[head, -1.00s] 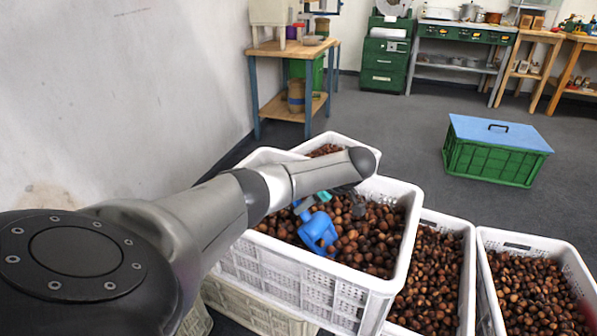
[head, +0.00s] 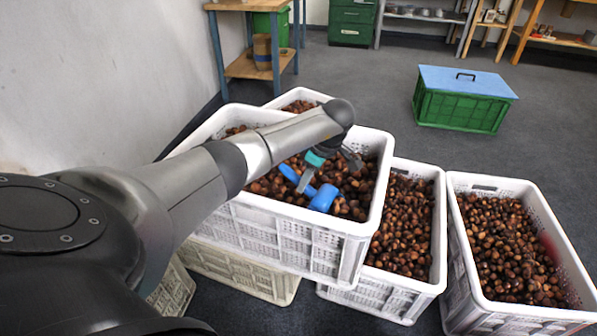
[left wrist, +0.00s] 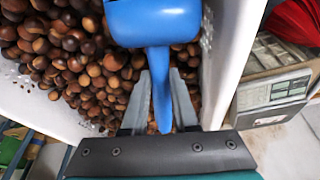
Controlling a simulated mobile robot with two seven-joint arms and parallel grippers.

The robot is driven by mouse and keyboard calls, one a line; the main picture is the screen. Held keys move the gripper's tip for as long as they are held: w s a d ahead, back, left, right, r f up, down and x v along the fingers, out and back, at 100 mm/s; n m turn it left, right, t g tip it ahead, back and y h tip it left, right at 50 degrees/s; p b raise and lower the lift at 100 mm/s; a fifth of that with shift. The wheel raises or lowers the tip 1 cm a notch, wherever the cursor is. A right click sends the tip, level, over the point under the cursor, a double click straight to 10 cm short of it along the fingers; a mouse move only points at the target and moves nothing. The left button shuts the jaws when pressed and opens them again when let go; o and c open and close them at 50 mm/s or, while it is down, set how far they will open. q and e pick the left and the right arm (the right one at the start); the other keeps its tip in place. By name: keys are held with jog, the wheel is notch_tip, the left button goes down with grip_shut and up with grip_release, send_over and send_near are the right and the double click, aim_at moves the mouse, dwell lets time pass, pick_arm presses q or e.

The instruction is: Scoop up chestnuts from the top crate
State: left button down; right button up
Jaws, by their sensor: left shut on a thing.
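The top crate (head: 345,224) is white plastic, filled with brown chestnuts (head: 352,188), and rests on other crates. My left gripper (head: 318,174) is over its right half, below the wrist. It is shut on the handle of a blue scoop (head: 322,198). In the left wrist view the handle runs between the two grey fingers (left wrist: 160,85), and the scoop's blue bowl (left wrist: 155,22) is beyond them, over chestnuts (left wrist: 80,55) and near the crate wall. Whether the bowl touches or holds chestnuts cannot be told. My right gripper is not in view.
More white crates of chestnuts stand to the right, one beside the stack (head: 439,225) and one at far right (head: 457,250). A green crate with a blue lid (head: 465,82) is on open floor behind. A scale (left wrist: 272,92) shows beside the crate in the left wrist view.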

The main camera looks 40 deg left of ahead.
pick_arm(q)
jog(key=shift+d+f+h, duration=0.2)
jog(key=shift+f+h, duration=0.15)
jog(key=shift+h, duration=0.15)
jog(key=shift+a+r+h, duration=0.25)
jog(key=shift+h, duration=0.15)
jog(key=shift+a+r+t+h, duration=0.3)
jog(key=shift+h, duration=0.1)
jog(key=shift+s+a+r+h, duration=0.15)
jog(key=shift+a+r+h, duration=0.15)
jog(key=shift+h, duration=0.2)
jog(key=shift+s+a+r+t+h+p, duration=0.1)
jog(key=shift+a+r+t+h+p, duration=0.15)
jog(key=shift+r, duration=0.35)
jog(key=shift+a+r+t+h+p, duration=0.1)
jog(key=shift+a+r+h, duration=0.2)
jog(key=shift+r, duration=0.3)
jog(key=shift+a+r+h, duration=0.15)
jog(key=shift+r+h, duration=0.1)
jog(key=shift+r, duration=0.1)
jog(key=shift+s+a+r+h, duration=0.1)
jog(key=shift+a+r+h, duration=0.15)
jog(key=shift+r, duration=0.3)
jog(key=shift+s+a+r+h, duration=0.1)
jog(key=shift+a+r+h, duration=0.15)
jog(key=shift+r, duration=0.25)
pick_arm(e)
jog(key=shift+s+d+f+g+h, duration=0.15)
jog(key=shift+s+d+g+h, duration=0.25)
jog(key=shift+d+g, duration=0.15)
